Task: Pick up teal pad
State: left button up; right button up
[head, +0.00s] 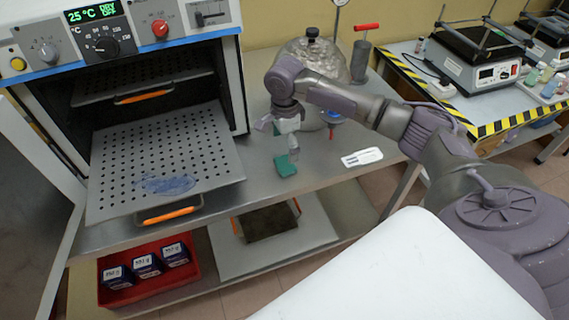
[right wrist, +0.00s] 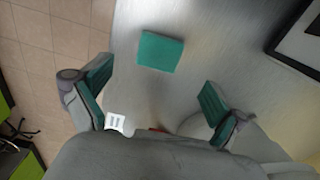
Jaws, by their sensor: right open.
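The teal pad (head: 285,166) lies flat on the grey metal bench top, near its front edge. In the right wrist view the teal pad (right wrist: 160,51) is a small square beyond the fingertips, between their lines. My right gripper (head: 291,136) is above and just behind the pad in the head view, pointing down. In the right wrist view my right gripper (right wrist: 154,90) is open, with teal-lined fingers spread wide and nothing between them. The pad is apart from both fingers. My left gripper is not in view.
An oven with a pulled-out perforated shelf (head: 215,140) stands left of the pad. A white labelled item (head: 362,157) lies to the right. A glass vessel (head: 325,58) stands behind. A red bin (head: 190,282) with several boxes is below. Bench around the pad is clear.

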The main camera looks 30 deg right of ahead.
aim_at(283, 164)
jog(key=shift+w+f, duration=0.15)
jog(key=shift+f, duration=0.75)
jog(key=shift+a+f, duration=0.1)
jog(key=shift+f, duration=0.2)
jog(key=shift+a+f+p, duration=0.15)
jog(key=shift+f+p, duration=0.1)
jog(key=shift+f, duration=0.95)
jog(key=shift+a+f+p, duration=0.1)
jog(key=shift+f+p, duration=0.1)
jog(key=shift+f, duration=0.95)
jog(key=c, duration=1)
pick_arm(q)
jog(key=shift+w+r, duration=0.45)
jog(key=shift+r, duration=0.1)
pick_arm(e)
jog(key=shift+s, duration=0.2)
jog(key=shift+c, duration=0.2)
jog(key=shift+r, duration=0.1)
